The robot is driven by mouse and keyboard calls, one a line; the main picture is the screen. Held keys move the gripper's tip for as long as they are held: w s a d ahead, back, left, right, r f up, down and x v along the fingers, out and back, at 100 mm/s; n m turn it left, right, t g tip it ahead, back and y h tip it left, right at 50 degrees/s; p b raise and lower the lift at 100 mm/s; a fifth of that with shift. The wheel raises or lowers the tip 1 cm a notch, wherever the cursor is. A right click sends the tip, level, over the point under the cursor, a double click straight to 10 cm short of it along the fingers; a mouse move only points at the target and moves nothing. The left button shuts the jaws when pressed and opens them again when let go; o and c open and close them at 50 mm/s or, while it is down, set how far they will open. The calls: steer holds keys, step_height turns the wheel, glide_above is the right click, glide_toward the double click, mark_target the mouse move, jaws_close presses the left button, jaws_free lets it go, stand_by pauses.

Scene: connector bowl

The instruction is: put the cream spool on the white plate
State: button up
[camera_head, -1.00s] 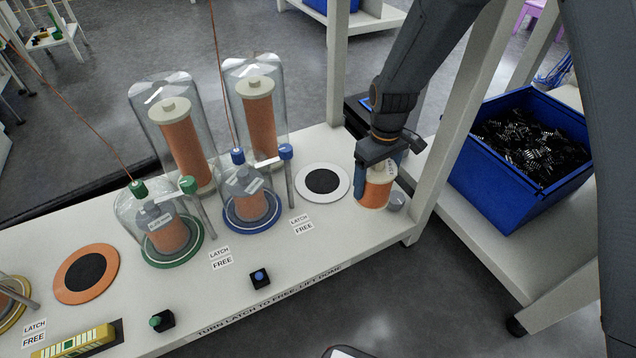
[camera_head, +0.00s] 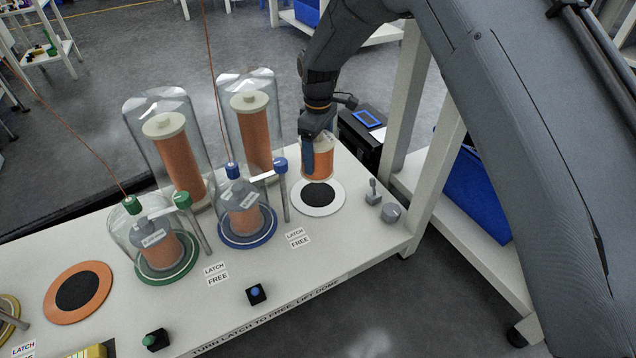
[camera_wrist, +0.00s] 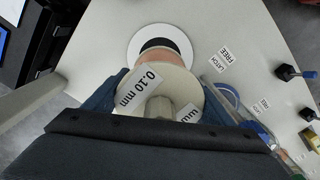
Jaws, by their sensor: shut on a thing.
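The cream spool (camera_head: 319,160), wound with copper wire, is in my gripper (camera_head: 308,150). In the wrist view the gripper (camera_wrist: 158,95) is shut on the spool's cream top flange (camera_wrist: 172,98), which carries a "0.10 mm" label. The white plate (camera_head: 336,203) with its black centre lies on the bench. In the head view the spool's lower edge shows just above the far part of the plate. In the wrist view the plate (camera_wrist: 136,42) shows partly behind the spool. I cannot tell whether the spool touches it.
Left of the plate stand a blue-based dome (camera_head: 246,205) and a green-based dome (camera_head: 160,240) over spools, with latch posts. Tall clear covers stand behind them. A grey cylinder (camera_head: 390,212) and a small grey fitting (camera_head: 373,192) sit right of the plate. An orange plate (camera_head: 60,307) is far left.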

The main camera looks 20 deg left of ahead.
step_height(320, 180, down, 10)
steer(key=b, duration=0.4)
steer(key=shift+r+b, duration=0.15)
steer(key=shift+b, duration=0.25)
steer(key=shift+a, duration=0.1)
steer(key=o, duration=2.1)
step_height(320, 180, up, 8)
steer(key=p, duration=0.4)
steer(key=shift+f, duration=0.2)
steer(key=shift+d+f, duration=0.1)
steer(key=shift+d, duration=0.1)
